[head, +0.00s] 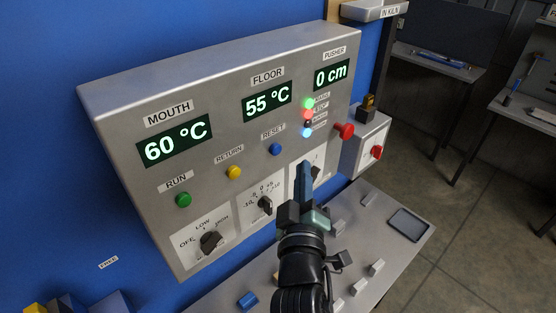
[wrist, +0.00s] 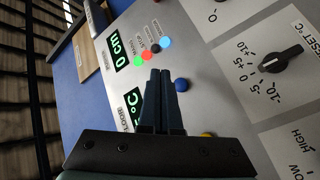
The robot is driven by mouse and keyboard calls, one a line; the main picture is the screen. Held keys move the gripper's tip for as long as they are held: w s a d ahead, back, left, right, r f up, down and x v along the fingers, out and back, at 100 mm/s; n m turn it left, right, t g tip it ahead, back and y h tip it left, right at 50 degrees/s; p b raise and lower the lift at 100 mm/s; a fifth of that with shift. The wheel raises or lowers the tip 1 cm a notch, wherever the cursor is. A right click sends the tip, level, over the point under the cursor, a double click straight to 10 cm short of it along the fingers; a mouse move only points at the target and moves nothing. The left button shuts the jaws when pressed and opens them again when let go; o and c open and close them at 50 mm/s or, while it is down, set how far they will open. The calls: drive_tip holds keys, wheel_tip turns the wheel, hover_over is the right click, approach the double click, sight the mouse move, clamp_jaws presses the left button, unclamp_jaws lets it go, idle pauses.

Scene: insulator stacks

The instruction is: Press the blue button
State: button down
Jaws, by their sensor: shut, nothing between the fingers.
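The blue button (head: 275,149) is a small round knob under the RESET label on the grey control panel (head: 220,110). In the wrist view the blue button (wrist: 181,85) shows just right of my fingertips. My gripper (head: 304,168) is shut and empty, its fingers pointing at the panel. In the head view the fingertips are to the right of the blue button and a little lower. The gripper (wrist: 160,73) also shows in the wrist view. Whether the fingertips touch the panel cannot be told.
A yellow button (head: 234,172) and a green button (head: 183,200) sit left of the blue one. A red knob (head: 344,131) and lit indicator lamps (head: 307,118) are to the right. Rotary dials (head: 265,204) line the panel below. A grey shelf (head: 350,240) with small blocks lies underneath.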

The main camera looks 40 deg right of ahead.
sight(283, 140)
drive_tip(key=shift+w+a+b, duration=0.2)
drive_tip(key=shift+w+b, duration=0.8)
drive_tip(key=shift+w, duration=0.95)
drive_tip(key=shift+w, duration=0.1)
idle(0.5)
drive_tip(key=shift+w+b, duration=0.3)
drive_tip(key=shift+w, duration=0.05)
drive_tip(key=shift+w+b, duration=0.35)
drive_tip(key=shift+w, duration=0.15)
idle(0.6)
drive_tip(key=shift+s, duration=0.1)
drive_tip(key=shift+s+p, duration=0.5)
drive_tip(key=shift+s, duration=0.35)
